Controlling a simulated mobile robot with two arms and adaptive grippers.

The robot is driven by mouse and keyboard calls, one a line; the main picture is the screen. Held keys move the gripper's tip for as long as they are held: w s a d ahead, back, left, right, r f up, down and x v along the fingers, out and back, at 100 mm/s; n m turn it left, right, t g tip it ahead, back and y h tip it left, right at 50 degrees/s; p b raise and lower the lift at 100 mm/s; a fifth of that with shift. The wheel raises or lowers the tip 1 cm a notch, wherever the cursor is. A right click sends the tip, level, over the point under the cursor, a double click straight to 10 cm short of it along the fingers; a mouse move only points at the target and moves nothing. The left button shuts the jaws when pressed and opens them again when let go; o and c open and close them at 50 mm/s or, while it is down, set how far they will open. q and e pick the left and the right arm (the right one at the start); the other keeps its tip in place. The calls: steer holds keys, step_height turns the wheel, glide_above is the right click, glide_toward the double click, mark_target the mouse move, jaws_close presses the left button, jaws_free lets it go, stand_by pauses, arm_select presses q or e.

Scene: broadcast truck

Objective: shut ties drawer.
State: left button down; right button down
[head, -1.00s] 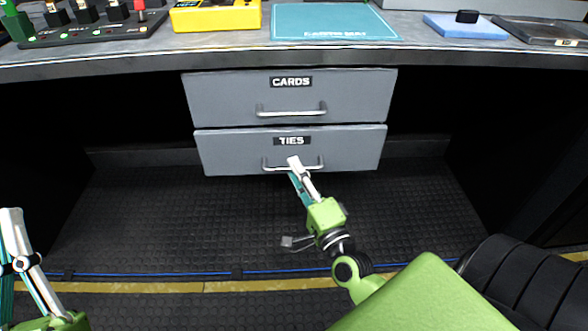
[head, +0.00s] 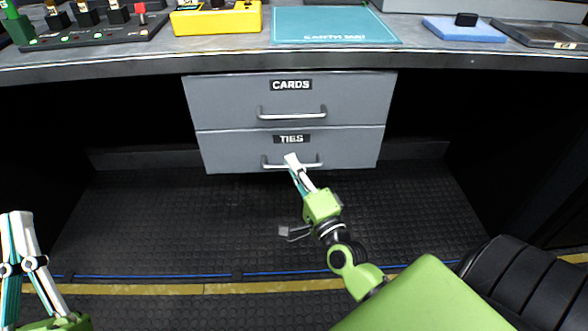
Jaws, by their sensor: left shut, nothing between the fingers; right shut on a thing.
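The ties drawer (head: 235,152) is the lower grey drawer under the counter, with a black TIES label and a metal bar handle (head: 308,165). Its front looks about flush with the drawer above. My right gripper (head: 291,158) is at the left-middle part of this handle, its fingers shut on it. My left gripper (head: 16,216) is low at the left edge, shut and empty, well away from the drawers.
The cards drawer (head: 230,100) sits directly above, its front shut. The counter (head: 220,50) above holds a yellow device (head: 215,20), a teal mat (head: 330,25), a blue pad (head: 463,30) and a dark tray (head: 545,33). The black ribbed floor (head: 150,215) below is clear.

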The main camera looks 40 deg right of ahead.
steer(key=shift+w+d, duration=0.15)
steer(key=shift+w, duration=0.15)
arm_select(q)
steer(key=shift+w+f, duration=0.15)
steer(key=shift+f, duration=0.15)
arm_select(e)
steer(key=shift+r, duration=0.1)
steer(key=c, duration=2.4)
jaws_free()
steer(key=shift+d, duration=0.1)
steer(key=shift+c, duration=0.2)
steer(key=o, duration=0.3)
steer(key=shift+w, duration=0.1)
arm_select(q)
steer(key=shift+w, duration=0.1)
arm_select(e)
steer(key=shift+s+f, duration=0.25)
steer(key=shift+s, duration=0.1)
steer(key=v, duration=1.1)
steer(key=shift+s, duration=0.2)
